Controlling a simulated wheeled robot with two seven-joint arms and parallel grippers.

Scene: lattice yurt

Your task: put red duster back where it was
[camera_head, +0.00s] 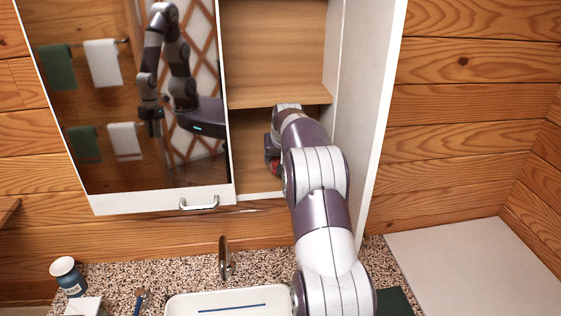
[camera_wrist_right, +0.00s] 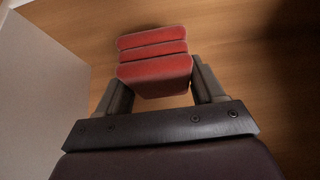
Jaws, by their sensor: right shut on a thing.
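The red duster (camera_wrist_right: 154,72) is a ribbed red block between the two fingers of my right gripper (camera_wrist_right: 160,84) in the right wrist view. The gripper is shut on it. In the head view my right arm reaches into the lower compartment of the open wall cabinet (camera_head: 333,60), below its wooden shelf (camera_head: 275,100). Only a small red patch of the duster (camera_head: 275,168) shows there, beside my wrist. Most of the gripper is hidden by my arm. Whether the duster touches the cabinet floor, I cannot tell. My left gripper is not directly in view.
A mirrored door (camera_head: 100,120) with a metal handle (camera_head: 199,204) covers the cabinet's left side; it reflects an arm of mine and hanging towels. The white right panel (camera_head: 375,90) borders my arm. Below are a tap (camera_head: 224,258), white basin (camera_head: 180,303) and blue jar (camera_head: 70,280).

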